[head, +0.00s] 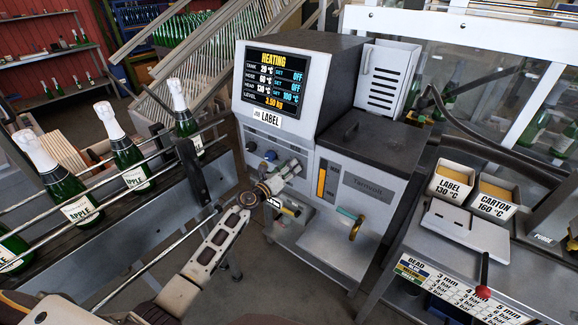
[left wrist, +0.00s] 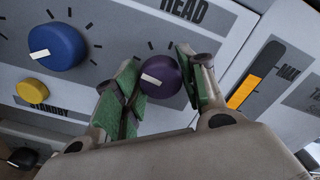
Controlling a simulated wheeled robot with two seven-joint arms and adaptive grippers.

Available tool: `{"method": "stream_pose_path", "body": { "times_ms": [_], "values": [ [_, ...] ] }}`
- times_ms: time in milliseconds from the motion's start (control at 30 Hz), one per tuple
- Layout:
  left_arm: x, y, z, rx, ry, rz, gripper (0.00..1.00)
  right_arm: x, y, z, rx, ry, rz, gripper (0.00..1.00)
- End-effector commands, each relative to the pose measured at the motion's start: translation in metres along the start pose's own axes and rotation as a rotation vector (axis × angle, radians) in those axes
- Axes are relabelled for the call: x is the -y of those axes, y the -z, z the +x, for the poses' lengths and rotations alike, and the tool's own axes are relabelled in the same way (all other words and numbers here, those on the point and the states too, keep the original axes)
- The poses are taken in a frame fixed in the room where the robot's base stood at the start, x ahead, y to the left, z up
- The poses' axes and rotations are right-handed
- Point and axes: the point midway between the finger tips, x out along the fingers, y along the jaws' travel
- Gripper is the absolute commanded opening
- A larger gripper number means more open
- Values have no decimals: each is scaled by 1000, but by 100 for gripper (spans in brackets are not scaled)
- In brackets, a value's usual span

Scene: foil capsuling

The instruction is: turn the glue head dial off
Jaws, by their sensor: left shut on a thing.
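The glue head dial is a purple knob (left wrist: 160,76) under the HEAD lettering in the left wrist view. My left gripper (left wrist: 158,88) is shut on this dial, with a green pad at either side. In the head view my left gripper (head: 290,172) is at the front panel of the glue machine (head: 290,125) and hides the dial. The screen (head: 275,80) reads HEATING, with OFF set for tank and hose, and a number for head. My right gripper is not in view.
A blue dial (left wrist: 57,46) and a yellow STANDBY button (left wrist: 32,91) sit left of the purple dial. Bottles (head: 128,155) stand along a railed conveyor at left.

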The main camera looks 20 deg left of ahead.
Motion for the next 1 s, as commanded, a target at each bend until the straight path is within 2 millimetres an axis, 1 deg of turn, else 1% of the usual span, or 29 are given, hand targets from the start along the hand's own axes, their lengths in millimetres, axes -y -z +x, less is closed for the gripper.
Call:
{"method": "stream_pose_path", "body": {
  "times_ms": [33,433,700,1000],
  "values": [
    [0,-2,0,-1,-2,-37,17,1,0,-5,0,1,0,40],
    [-1,-1,0,-1,-2,-376,17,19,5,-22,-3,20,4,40],
    [-2,0,0,-1,-1,-573,17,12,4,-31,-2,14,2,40],
    [-3,1,0,0,-2,-686,17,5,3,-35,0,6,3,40]
  ]
}}
